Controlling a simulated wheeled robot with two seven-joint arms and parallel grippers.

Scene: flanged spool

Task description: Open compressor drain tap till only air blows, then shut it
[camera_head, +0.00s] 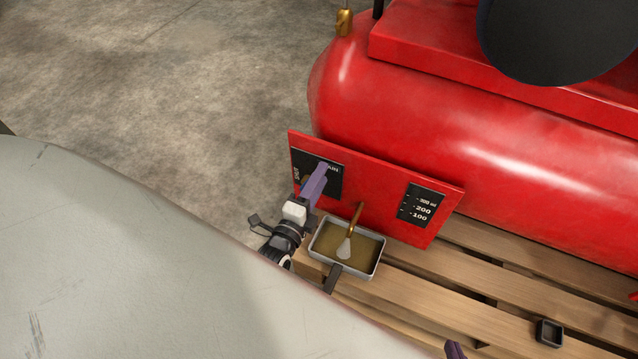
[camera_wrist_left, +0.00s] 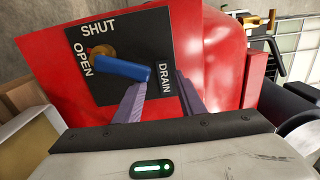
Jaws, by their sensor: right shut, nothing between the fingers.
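The drain tap has a blue lever (camera_wrist_left: 120,68) on a brass pivot (camera_wrist_left: 100,51). On its black plate, SHUT is above the pivot, OPEN left and DRAIN right; the lever points right and slightly down. My left gripper (camera_wrist_left: 160,84) is open, its purple fingers apart, with the lever's end by the left fingertip. In the head view this gripper (camera_head: 318,180) hides most of the lever. A brass spout (camera_head: 355,218) ends in a pale, cone-shaped outflow (camera_head: 345,248) over a metal tray (camera_head: 376,262) of brownish liquid. My right gripper (camera_head: 455,349) barely shows at the bottom edge, shut and empty.
The red compressor tank (camera_head: 450,130) and its front panel (camera_head: 378,205) stand over a wooden pallet (camera_head: 480,290). A black scale plate (camera_head: 420,206) is marked in ml. A small dark square cup (camera_head: 549,333) sits on the pallet at right. Concrete floor (camera_head: 160,90) is clear at left.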

